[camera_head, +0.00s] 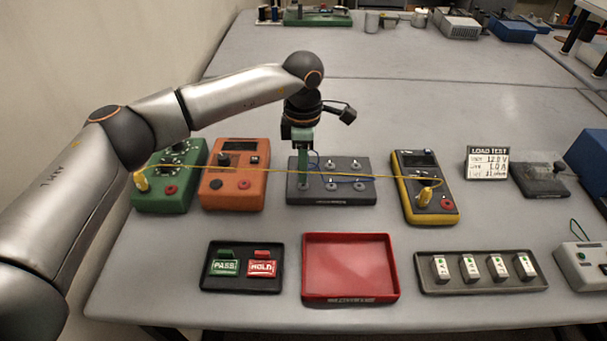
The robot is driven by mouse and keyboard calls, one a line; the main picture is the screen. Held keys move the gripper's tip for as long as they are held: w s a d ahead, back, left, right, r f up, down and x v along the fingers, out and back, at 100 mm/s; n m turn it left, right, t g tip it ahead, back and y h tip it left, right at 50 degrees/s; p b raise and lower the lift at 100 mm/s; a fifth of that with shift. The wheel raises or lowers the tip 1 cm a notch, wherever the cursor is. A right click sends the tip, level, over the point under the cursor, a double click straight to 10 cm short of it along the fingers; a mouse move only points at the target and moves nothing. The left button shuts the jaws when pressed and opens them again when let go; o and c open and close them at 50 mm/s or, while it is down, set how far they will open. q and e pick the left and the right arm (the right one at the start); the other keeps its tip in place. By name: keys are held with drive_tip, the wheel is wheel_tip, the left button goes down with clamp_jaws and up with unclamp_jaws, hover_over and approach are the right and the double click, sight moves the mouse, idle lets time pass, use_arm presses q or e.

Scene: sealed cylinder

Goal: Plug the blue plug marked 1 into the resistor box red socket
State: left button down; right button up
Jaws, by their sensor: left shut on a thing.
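My left gripper (303,151) points down at the back left of the dark grey plug holder (340,197). It is shut on what seems to be the blue plug; the plug is mostly hidden and its mark cannot be read. A thin blue cable (352,176) runs over the holder near it. The green box with dials (182,155), which looks like the resistor box, stands at the left. Its red socket (171,189) is empty, and a yellow plug (140,180) stands at its left socket. My right gripper is out of view.
A yellow cable (270,170) stretches from the green box past the orange meter (235,175) and the holder to the yellow multimeter (426,187). A red tray (350,238), a PASS/HOLD tray (212,270) and a switch tray (481,288) lie in front.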

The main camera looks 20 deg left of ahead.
use_arm(q)
drive_tip(key=shift+r+p, duration=1)
drive_tip(key=shift+r, duration=0.85)
